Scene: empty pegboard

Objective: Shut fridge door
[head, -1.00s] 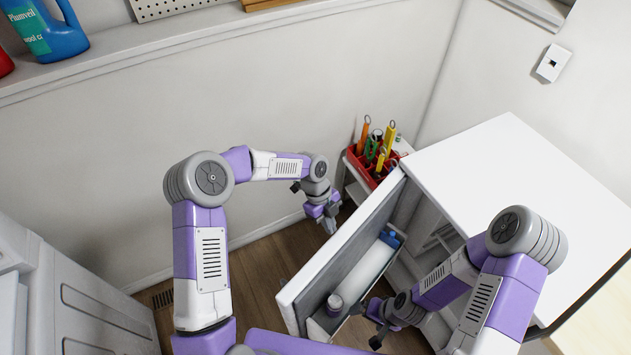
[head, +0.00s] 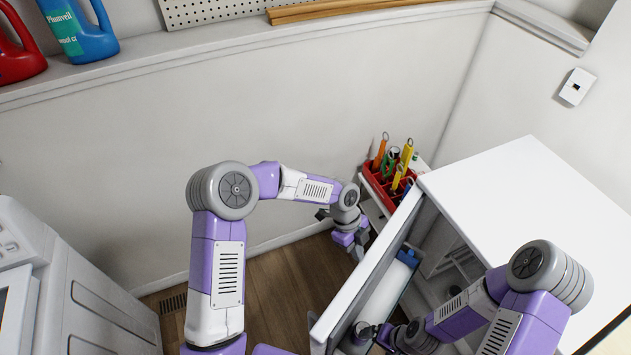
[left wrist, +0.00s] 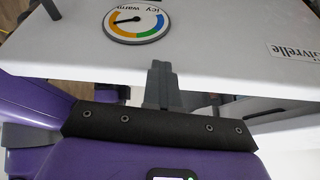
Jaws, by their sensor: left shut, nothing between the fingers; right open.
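The white fridge (head: 530,200) stands at the right with its door (head: 345,290) ajar, the white door edge slanting toward the lower middle. My left gripper (head: 358,247) is shut and empty on the door's outer side. In the left wrist view its fingertips (left wrist: 160,78) are close to a white panel (left wrist: 220,45) with a temperature dial (left wrist: 136,22); I cannot tell if they touch. My right gripper (head: 385,338) is open on the door's inner side, partly hidden.
A red tool caddy (head: 384,186) sits on a small white stand beyond the door. A white appliance (head: 75,290) is at the lower left. Wooden floor is clear between it and the door. Blue (head: 85,30) and red bottles are on the ledge.

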